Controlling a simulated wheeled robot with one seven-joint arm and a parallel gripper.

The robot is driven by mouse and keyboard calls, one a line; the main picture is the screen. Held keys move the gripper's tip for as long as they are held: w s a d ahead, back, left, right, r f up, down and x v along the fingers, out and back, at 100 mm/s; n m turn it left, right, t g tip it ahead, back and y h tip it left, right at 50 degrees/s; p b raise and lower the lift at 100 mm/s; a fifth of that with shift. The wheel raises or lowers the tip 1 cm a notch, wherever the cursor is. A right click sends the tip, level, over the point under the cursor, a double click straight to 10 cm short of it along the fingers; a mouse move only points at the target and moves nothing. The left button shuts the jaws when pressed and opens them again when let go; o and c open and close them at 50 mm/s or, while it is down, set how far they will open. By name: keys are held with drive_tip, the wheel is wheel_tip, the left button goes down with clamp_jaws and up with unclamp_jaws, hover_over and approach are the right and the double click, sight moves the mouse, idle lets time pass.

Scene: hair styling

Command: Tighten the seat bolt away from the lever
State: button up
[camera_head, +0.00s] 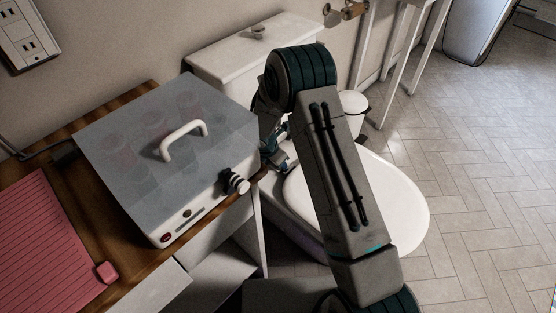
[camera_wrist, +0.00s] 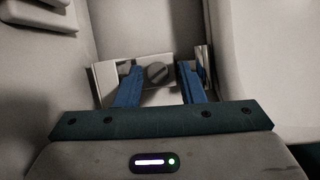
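The seat bolt (camera_wrist: 156,72) is a round grey head with a slot, on a pale block in the wrist view. My gripper (camera_wrist: 159,76) has its two blue fingers apart, one at each side of the bolt head, with gaps showing; I cannot tell how far beyond the fingertips the bolt lies. In the head view my gripper (camera_head: 275,147) is low behind the toilet seat, partly hidden by my arm. The white toilet lid (camera_head: 395,195) is down. The bolt is hidden there, and I cannot make out a lever.
A wooden counter (camera_head: 65,133) stands left, bearing a white box with a clear lid (camera_head: 158,95) and a pink mat (camera_head: 50,235). The toilet tank (camera_head: 225,65) stands against the back wall. A small white bin (camera_head: 352,103) is behind the bowl. Tiled floor (camera_head: 490,190) is clear at right.

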drive_tip(key=shift+w+a+r, duration=0.1)
drive_tip(key=shift+a+r, duration=0.1)
drive_tip(key=shift+a+r+p, duration=0.2)
drive_tip(key=shift+r+p, duration=0.3)
drive_tip(key=p+v, duration=0.4)
drive_tip(key=v, duration=0.2)
drive_tip(key=shift+s+r+p, duration=0.3)
drive_tip(key=shift+s+p, duration=0.05)
drive_tip(key=shift+d, duration=0.15)
